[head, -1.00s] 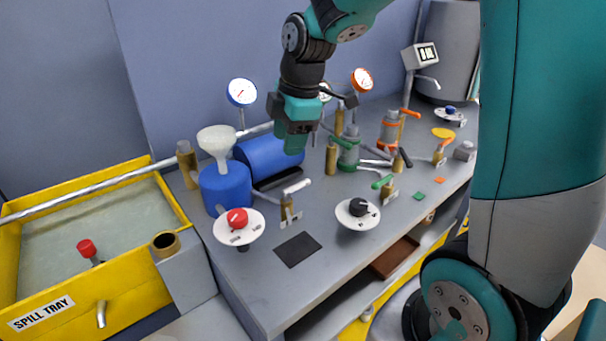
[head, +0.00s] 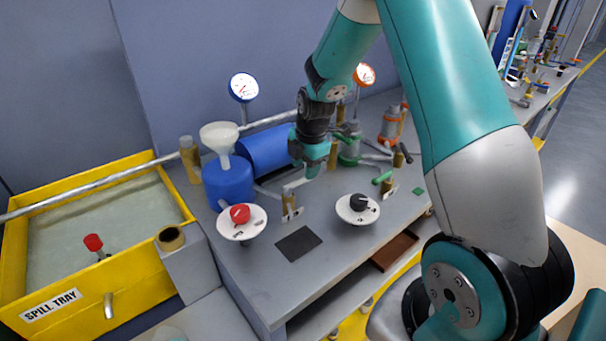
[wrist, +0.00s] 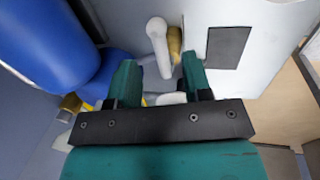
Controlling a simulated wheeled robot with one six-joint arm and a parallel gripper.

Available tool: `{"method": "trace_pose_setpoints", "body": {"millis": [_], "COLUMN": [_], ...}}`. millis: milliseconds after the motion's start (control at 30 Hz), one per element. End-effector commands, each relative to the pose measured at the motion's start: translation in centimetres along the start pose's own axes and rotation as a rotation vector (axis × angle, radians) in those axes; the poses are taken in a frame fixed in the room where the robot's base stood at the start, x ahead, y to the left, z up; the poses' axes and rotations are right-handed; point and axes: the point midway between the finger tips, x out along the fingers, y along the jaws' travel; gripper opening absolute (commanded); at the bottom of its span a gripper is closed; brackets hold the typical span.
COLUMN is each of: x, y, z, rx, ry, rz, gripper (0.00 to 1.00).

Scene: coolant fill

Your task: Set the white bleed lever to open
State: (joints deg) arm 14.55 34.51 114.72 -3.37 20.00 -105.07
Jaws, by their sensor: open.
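The white bleed lever (head: 297,184) sits on a brass valve (head: 288,200) on the grey bench, in front of the blue tank. In the wrist view the white lever (wrist: 157,45) shows just beyond and between my fingertips, with the brass valve body (wrist: 174,45) beside it. My gripper (head: 309,174) is open, directly above the lever's free end in the head view. In the wrist view my two teal fingers (wrist: 159,66) stand apart with nothing visibly gripped. Whether a finger touches the lever cannot be told.
The blue tank (head: 262,150) lies behind, beside a blue canister (head: 228,184) with a white funnel (head: 219,136). A red knob (head: 240,213) and a black knob (head: 358,202) stand nearby. A green-handled valve (head: 383,178) is to the right. A dark flat square (head: 298,244) lies in front.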

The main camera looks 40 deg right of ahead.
Motion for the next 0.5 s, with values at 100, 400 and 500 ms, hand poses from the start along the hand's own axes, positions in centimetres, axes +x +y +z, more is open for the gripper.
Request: {"method": "trace_pose_setpoints", "body": {"millis": [100, 400, 500], "x": [2.0, 4.0, 4.0], "y": [0.0, 0.0, 0.0], "z": [0.0, 0.0, 0.0], "rx": [0.0, 0.0, 0.0], "ry": [0.0, 0.0, 0.0], "rz": [-0.002, 0.0, 0.001], "gripper": [0.45, 0.45, 0.45]}}
